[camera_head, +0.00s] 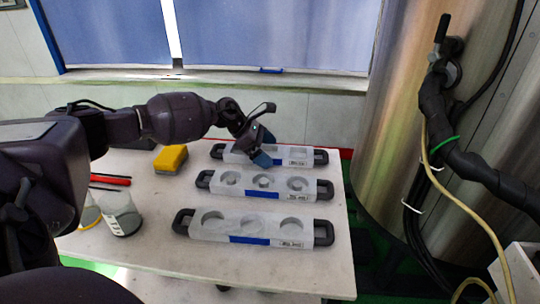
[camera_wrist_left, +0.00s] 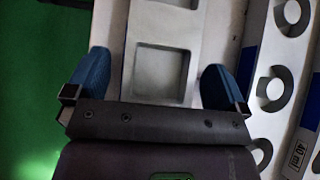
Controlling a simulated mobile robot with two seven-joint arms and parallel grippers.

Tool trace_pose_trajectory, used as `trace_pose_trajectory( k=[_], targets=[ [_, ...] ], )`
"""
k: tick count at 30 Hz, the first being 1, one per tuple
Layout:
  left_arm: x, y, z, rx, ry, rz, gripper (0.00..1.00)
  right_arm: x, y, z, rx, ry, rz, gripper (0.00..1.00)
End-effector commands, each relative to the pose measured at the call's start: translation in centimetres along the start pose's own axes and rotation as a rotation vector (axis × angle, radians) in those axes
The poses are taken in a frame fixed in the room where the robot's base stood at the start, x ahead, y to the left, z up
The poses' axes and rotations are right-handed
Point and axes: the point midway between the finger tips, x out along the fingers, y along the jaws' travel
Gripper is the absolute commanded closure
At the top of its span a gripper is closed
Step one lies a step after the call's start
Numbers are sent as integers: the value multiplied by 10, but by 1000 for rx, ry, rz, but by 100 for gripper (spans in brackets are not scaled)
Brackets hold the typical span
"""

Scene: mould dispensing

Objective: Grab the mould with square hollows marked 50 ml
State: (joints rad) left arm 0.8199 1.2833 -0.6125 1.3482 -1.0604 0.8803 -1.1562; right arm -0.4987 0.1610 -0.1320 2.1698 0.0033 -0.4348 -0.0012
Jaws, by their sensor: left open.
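The mould with square hollows (camera_head: 239,158) is a pale grey bar with dark end handles, farthest back of three moulds on the table. In the left wrist view its square hollow (camera_wrist_left: 161,71) shows between my fingers. My left gripper (camera_head: 264,148) is over this mould and partly covers it. Its two blue fingers are open (camera_wrist_left: 157,80), one to each side of the mould in the wrist view, with nothing held. I cannot tell their height above it. Its label (camera_head: 294,162) is too small to read.
The middle mould (camera_head: 250,194) has ring-shaped hollows, and its label reads 40 ml in the wrist view (camera_wrist_left: 298,155). The front mould (camera_head: 215,232) has round hollows. A yellow block (camera_head: 171,158) and a container (camera_head: 121,214) stand left on the white table (camera_head: 325,258). A steel tank (camera_head: 385,140) stands right.

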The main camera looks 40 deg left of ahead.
Motion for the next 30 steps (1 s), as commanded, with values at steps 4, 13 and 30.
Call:
trace_pose_trajectory(
  k=[4,13,30],
  targets=[
    [-1,0,1,1,-1,2,0,0,0,-4,0,7,0,59],
    [-2,0,1,1,-1,2,41,-2,0,-1,0,2,1,59],
    [-8,1,8,4,-4,5,76,-5,1,1,1,-3,3,59]
  ],
)
